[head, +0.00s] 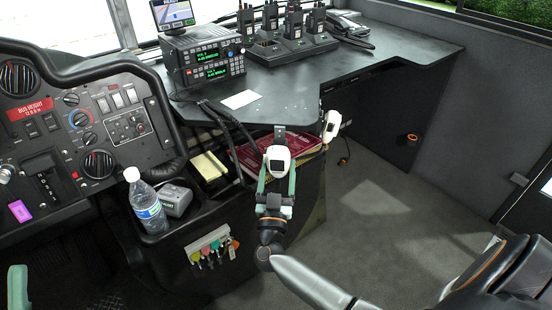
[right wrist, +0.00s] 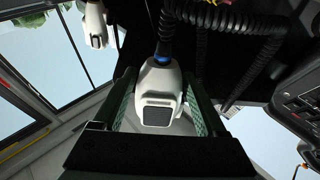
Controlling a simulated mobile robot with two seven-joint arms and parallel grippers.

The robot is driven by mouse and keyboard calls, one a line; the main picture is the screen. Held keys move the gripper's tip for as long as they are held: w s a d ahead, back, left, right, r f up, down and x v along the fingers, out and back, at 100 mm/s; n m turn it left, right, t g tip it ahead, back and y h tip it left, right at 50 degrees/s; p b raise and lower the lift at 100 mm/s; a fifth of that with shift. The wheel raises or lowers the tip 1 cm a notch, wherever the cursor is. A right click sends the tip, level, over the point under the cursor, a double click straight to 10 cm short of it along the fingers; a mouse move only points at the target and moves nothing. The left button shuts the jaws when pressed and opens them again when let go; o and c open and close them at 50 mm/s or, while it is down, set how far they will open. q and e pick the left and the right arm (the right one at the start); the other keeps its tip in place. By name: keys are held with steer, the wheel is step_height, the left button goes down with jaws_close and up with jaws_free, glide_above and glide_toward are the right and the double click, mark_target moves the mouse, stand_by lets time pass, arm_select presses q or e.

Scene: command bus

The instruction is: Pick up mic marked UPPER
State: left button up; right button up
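One white handheld mic (head: 277,158) hangs at the front edge of the dark desk. A second white mic (head: 331,124) hangs to its right. No UPPER marking can be read on either. My right gripper (head: 277,172) is open, with a green-padded finger on each side of the first mic. In the right wrist view this mic (right wrist: 159,95) sits between the fingers with narrow gaps beside it, its dark square face towards the camera. The second mic (right wrist: 96,24) shows at upper left there. Only a green fingertip of my left gripper (head: 17,287) shows at the lower left.
A radio unit (head: 205,57) and a charger with several handsets (head: 290,45) stand on the desk. Red books (head: 255,150) lie behind the first mic. A water bottle (head: 147,203) and hanging keys (head: 212,248) are to the left. Coiled cords (right wrist: 225,20) hang close by.

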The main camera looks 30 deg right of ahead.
mark_target(277, 160)
steer(key=c, duration=0.8)
steer(key=shift+d+r+p, duration=0.1)
steer(key=shift+r+p, duration=2.45)
steer(key=shift+p, duration=0.2)
steer(key=shift+s+a+r+p, duration=0.1)
steer(key=shift+s+a+p, duration=0.8)
steer(key=shift+s+p, duration=0.1)
steer(key=s+a+p, duration=0.2)
steer(key=s+a, duration=0.1)
steer(key=shift+s+r, duration=0.2)
